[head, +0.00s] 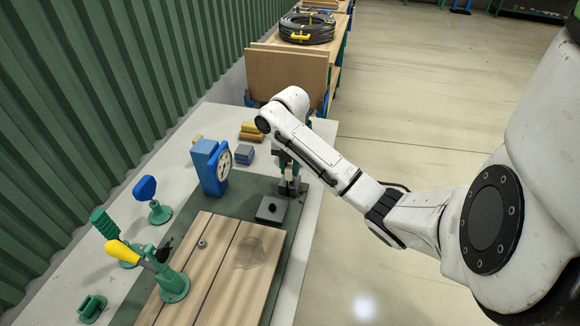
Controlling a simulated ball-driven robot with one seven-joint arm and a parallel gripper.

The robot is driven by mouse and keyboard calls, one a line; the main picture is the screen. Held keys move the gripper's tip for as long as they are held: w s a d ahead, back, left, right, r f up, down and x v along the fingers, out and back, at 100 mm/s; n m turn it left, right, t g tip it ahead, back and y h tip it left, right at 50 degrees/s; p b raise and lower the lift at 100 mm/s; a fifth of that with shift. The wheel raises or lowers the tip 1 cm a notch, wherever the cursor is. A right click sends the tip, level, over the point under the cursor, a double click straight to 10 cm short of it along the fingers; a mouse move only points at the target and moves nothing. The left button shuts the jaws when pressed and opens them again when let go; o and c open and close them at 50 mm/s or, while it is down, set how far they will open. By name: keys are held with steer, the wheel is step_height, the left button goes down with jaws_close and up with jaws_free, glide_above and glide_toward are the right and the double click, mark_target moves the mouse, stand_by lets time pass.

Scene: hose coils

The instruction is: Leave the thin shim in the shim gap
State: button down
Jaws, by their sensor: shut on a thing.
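My gripper (289,186) points down at the right side of the bench, close over the dark green mat. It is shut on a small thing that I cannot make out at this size. Grey pieces (291,190) show at and under the fingertips; I cannot tell which is finger and which is block. The thin shim cannot be picked out, and neither can the shim gap. A low grey block with a black knob (271,208) stands just in front of my gripper, to its left.
A blue unit with a round dial (209,168) stands left of my gripper. Grey-blue (244,153) and yellow (252,131) stacked blocks lie behind it. A wooden board (215,262) with a yellow-handled green clamp (173,285) fills the front. A coiled black hose (306,28) lies farther back.

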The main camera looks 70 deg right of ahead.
steer(key=c, duration=0.8)
jaws_free()
step_height(320, 180, up, 11)
steer(key=p, duration=0.4)
steer(key=shift+f, duration=0.1)
